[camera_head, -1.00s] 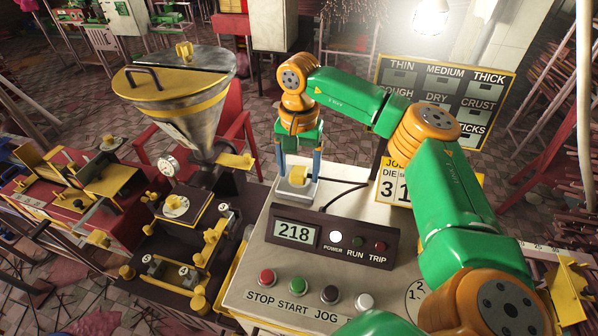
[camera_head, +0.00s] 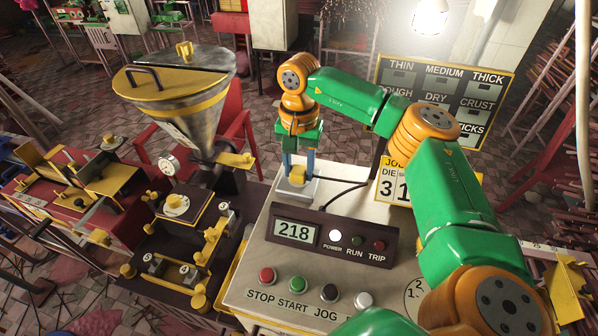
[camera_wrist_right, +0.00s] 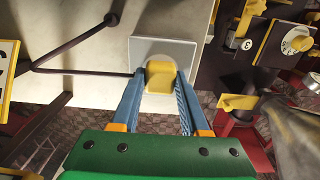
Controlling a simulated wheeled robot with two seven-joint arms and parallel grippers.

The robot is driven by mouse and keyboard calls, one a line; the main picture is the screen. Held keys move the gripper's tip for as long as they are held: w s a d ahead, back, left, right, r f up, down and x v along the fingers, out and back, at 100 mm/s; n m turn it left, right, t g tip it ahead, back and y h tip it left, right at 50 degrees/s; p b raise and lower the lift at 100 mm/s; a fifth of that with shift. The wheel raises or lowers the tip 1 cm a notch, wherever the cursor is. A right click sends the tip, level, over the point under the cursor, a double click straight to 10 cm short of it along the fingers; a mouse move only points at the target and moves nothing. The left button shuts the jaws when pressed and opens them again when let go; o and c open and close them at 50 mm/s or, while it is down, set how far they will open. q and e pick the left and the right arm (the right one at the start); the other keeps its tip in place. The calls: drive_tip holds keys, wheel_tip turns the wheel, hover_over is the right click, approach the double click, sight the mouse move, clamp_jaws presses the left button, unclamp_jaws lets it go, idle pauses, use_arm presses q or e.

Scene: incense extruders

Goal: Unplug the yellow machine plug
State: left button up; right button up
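The yellow plug (camera_head: 297,175) sits at a pale square plate (camera_head: 310,186) on the back of the cream machine top. My right gripper (camera_head: 298,168) points down over it, one finger on each side. In the right wrist view, the yellow plug (camera_wrist_right: 160,77) is between the blue fingers of my right gripper (camera_wrist_right: 160,84), which appear closed against its sides. The plug still rests at the plate (camera_wrist_right: 178,50); its underside is hidden. A dark cord (camera_head: 345,190) runs from the plate. My left gripper is out of view.
In front stands a control panel (camera_head: 330,222) reading 218, with its white POWER lamp lit. Push buttons (camera_head: 298,284) line the front. A metal hopper (camera_head: 185,105) stands left, and a label board (camera_head: 445,95) behind right.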

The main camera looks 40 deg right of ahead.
sight(299, 170)
clamp_jaws()
drive_tip(key=shift+r+p, duration=0.95)
drive_tip(key=shift+r, duration=2.05)
